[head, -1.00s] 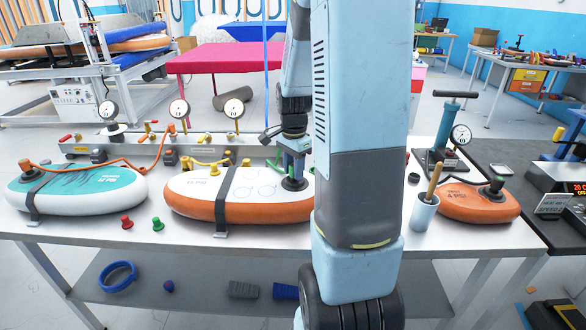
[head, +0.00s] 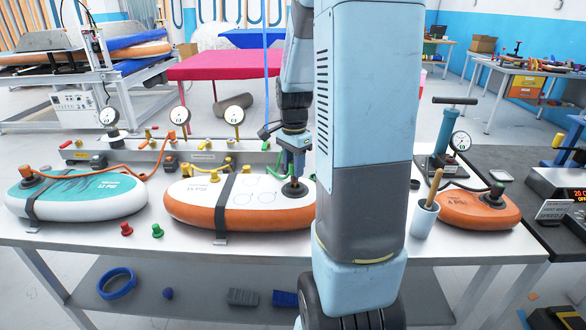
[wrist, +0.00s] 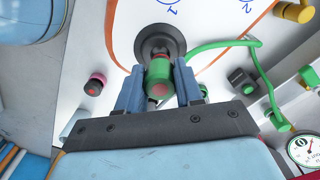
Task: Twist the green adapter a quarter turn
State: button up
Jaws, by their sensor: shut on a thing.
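The green adapter (wrist: 159,78) shows in the wrist view, with a red spot on its end and a green hose (wrist: 225,43) running from it to the right. It sits at the round black valve (wrist: 158,46) of the white board with orange sides. My gripper (wrist: 160,90) has its two blue fingers closed on either side of the adapter. In the head view my gripper (head: 295,165) points down over the dark valve (head: 297,188) at the right end of that board (head: 205,190). The adapter is mostly hidden there.
A strap (head: 226,200) crosses the board. A manifold with gauges (head: 233,115) stands behind. A loose red fitting (head: 126,229) and a loose green fitting (head: 157,231) lie in front. A cup (head: 424,218) and an orange board (head: 478,210) are at right.

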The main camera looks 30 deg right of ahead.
jog(key=shift+r, duration=0.2)
jog(key=shift+r, duration=1.95)
